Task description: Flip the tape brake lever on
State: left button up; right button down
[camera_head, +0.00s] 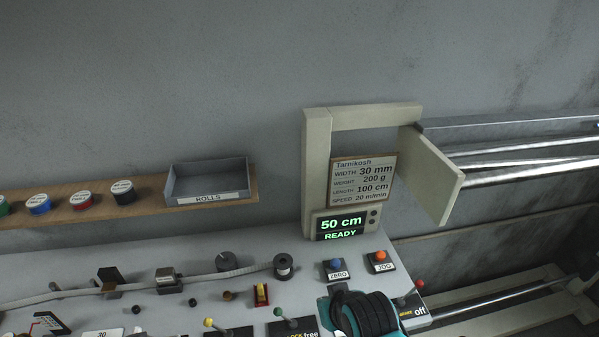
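Several small levers stand on the grey machine deck. A red-knobbed lever (419,284) is at the right edge, beside a black plate (412,311) on which "off" can be read; the rest of that plate is covered. A green-knobbed lever (279,312) stands by a plate reading "LOCK free". A yellow-knobbed lever (208,322) is left of it, its plate cut off below. I cannot tell for certain which is the tape brake. My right gripper (366,314), teal and black, is at the bottom, just left of the red lever; its fingertips cannot be made out. My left gripper is not in view.
A display (342,225) reads "50 cm READY" below a sign and a frame with an open flap (432,172). A tape (200,278) runs across the deck. A ROLLS tray (208,181) is on the shelf.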

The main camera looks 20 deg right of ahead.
aim_at(419, 283)
jog(key=k+j+z, duration=0.1)
jog(key=z, duration=1.6)
